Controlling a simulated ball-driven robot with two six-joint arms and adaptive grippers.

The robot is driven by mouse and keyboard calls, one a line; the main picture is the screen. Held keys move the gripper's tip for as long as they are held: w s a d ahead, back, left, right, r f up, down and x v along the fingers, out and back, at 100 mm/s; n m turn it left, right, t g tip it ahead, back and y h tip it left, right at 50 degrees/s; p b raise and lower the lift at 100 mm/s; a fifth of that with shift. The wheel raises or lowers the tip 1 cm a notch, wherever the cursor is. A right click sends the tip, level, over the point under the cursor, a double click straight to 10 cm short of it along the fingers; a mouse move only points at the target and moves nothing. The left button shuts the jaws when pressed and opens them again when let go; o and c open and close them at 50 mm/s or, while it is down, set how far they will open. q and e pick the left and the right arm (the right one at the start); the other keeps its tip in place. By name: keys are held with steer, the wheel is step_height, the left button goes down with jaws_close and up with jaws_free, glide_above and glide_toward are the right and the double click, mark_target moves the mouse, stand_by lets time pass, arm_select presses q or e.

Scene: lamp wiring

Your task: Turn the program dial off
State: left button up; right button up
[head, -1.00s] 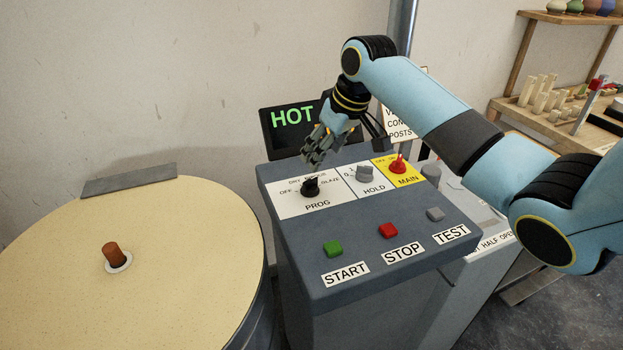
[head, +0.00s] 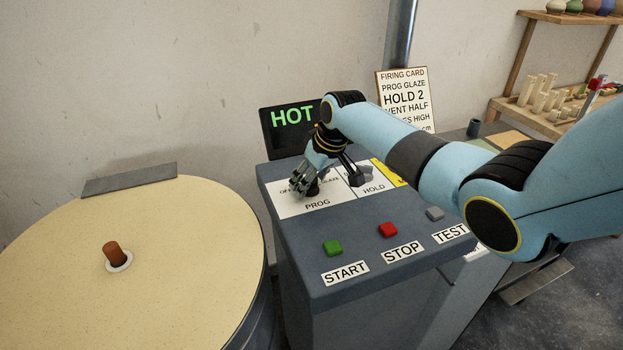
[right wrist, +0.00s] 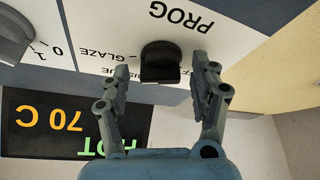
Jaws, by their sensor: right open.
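The black program dial (head: 313,188) sits on the white PROG plate (head: 318,205) of the grey control box. It also shows in the right wrist view (right wrist: 161,62), with OFF, GLAZE and a partly hidden word printed around it. My right gripper (right wrist: 160,82) is open, with one finger on each side of the dial and a gap visible on both sides. In the head view my right gripper (head: 305,187) comes down over the dial and partly hides it. I cannot tell which mark the dial points at. My left gripper is in neither view.
The grey HOLD knob (head: 362,176) is close beside my gripper. Green START (head: 333,248), red STOP (head: 388,230) and grey TEST (head: 435,213) buttons lie nearer the front. A display (head: 290,128) reading HOT stands behind. A round kiln lid (head: 180,270) is at left.

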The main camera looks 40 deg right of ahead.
steer(key=c, duration=1.1)
steer(key=shift+c, duration=0.2)
steer(key=n+y+b, duration=0.1)
steer(key=n, duration=0.2)
steer(key=shift+d+f+n+y+b, duration=0.1)
steer(key=shift+n+y+b, duration=0.2)
steer(key=shift+n+b, duration=0.1)
steer(key=n+g+b, duration=0.1)
steer(key=n, duration=0.1)
steer(key=shift+w+n+y+b, duration=0.1)
steer(key=shift+n+y+b, duration=0.3)
steer(key=n+g+b, duration=0.1)
steer(key=n+b, duration=0.4)
steer(key=n+g+b, duration=0.2)
steer(key=n+b, duration=0.2)
steer(key=b, duration=0.1)
steer(key=n+g+y+b, duration=0.1)
steer(key=n+g+b, duration=0.1)
steer(key=n+b, duration=0.3)
steer(key=shift+w+f+n, duration=0.15)
steer(key=shift+w+n, duration=0.1)
steer(key=shift+n, duration=0.05)
steer(key=n+g+b, duration=0.1)
steer(key=n+b, duration=0.1)
steer(key=shift+n, duration=0.3)
steer(key=shift+r+n+g+h+b, duration=0.25)
steer(key=shift+n+g+h+b, duration=0.4)
steer(key=shift+n, duration=0.85)
steer(key=shift+b, duration=0.3)
